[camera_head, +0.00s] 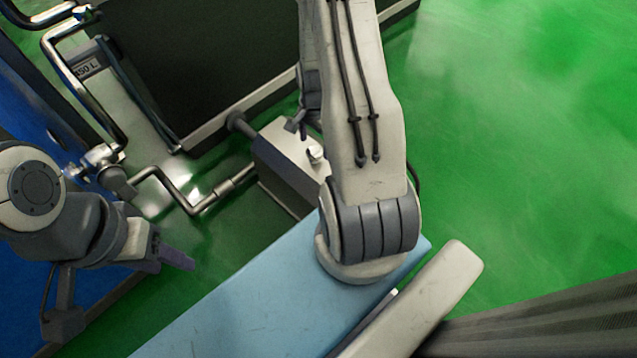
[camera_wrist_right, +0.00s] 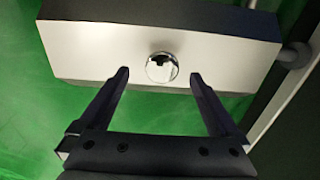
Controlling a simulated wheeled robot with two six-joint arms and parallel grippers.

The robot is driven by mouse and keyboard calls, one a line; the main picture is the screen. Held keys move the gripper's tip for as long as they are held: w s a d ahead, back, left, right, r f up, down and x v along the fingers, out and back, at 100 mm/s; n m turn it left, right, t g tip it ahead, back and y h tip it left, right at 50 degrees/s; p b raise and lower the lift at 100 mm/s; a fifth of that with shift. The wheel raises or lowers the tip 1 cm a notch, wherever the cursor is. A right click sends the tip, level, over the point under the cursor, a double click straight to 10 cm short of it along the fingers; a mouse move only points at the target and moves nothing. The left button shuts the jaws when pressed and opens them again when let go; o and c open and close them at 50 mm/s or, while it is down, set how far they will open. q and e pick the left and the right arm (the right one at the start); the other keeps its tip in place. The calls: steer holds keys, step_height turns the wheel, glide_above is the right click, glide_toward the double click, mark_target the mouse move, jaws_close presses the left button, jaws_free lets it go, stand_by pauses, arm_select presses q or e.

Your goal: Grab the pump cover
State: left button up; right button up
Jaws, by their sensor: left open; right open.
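The pump cover appears to be the grey-white box (camera_head: 283,160) with a round shiny knob (camera_head: 316,154), partly hidden behind my right arm in the head view. In the right wrist view the pump cover (camera_wrist_right: 100,50) spans the top, and its chrome knob (camera_wrist_right: 161,67) sits between my right gripper's fingertips (camera_wrist_right: 160,75). The right fingers are apart, one on each side of the knob, with visible gaps; depth is hard to judge. My left gripper (camera_head: 176,256) is empty at the lower left of the head view, away from the box.
A metal pipe (camera_head: 190,203) runs to the box from the left. A large dark panel (camera_head: 200,60) stands behind it, with metal rails at left. A light blue surface (camera_head: 250,300) lies in front. Green floor (camera_head: 530,130) is clear at right.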

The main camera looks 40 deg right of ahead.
mark_target(314, 151)
steer(key=f+b, duration=0.1)
steer(key=f, duration=0.1)
steer(key=f+b, duration=0.2)
steer(key=f, duration=0.1)
steer(key=shift+w, duration=0.2)
steer(key=shift+r, duration=0.15)
jaws_close()
